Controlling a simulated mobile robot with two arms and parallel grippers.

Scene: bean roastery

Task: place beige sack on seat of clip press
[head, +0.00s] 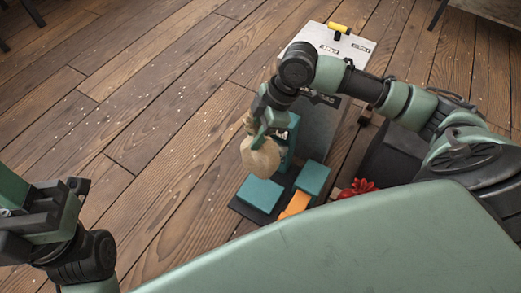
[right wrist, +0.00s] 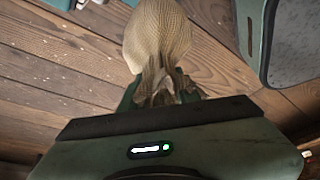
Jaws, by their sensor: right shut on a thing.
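The beige sack (head: 260,158) hangs in the head view by its gathered neck from my right gripper (head: 258,130), which is shut on it. In the right wrist view the sack's round body (right wrist: 158,35) points away from the gripper, its crumpled neck between the fingers (right wrist: 160,92). Below the sack in the head view is what looks like the clip press, with a dark base (head: 243,211), teal blocks (head: 260,194) and an orange part (head: 297,205). The sack appears above and apart from the blocks. I cannot tell which part is the seat. My left gripper (head: 42,205) is far left, away from these.
A grey cabinet (head: 320,125) with labels and a yellow handle (head: 339,28) stands behind the press. A red object (head: 357,188) lies right of the press. My green body covers the bottom foreground. The wooden floor (head: 130,130) to the left is clear apart from scattered pale specks.

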